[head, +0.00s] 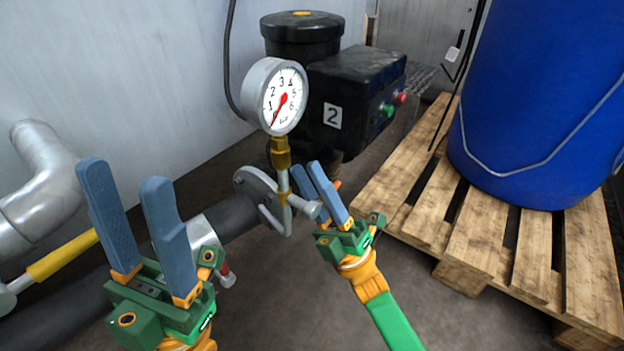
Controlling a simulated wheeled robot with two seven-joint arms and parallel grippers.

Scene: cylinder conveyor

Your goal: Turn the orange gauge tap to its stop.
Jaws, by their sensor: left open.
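The round white pressure gauge (283,98) stands on a brass fitting (281,153) above the pipe, its red needle pointing to the lower left. A small orange piece (337,184), likely part of the gauge tap, peeks out just right of my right gripper's fingers. The rest of it is hidden. My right gripper (306,167) has its blue fingers up at the tap, just below and right of the brass fitting. Its fingers lie close together, and I cannot tell whether they grip anything. My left gripper (127,172) is open and empty at the lower left, in front of the pipe.
A yellow-sleeved handle (62,256) is at the left. A blue drum (540,100) stands on a wooden pallet (480,235) at the right.

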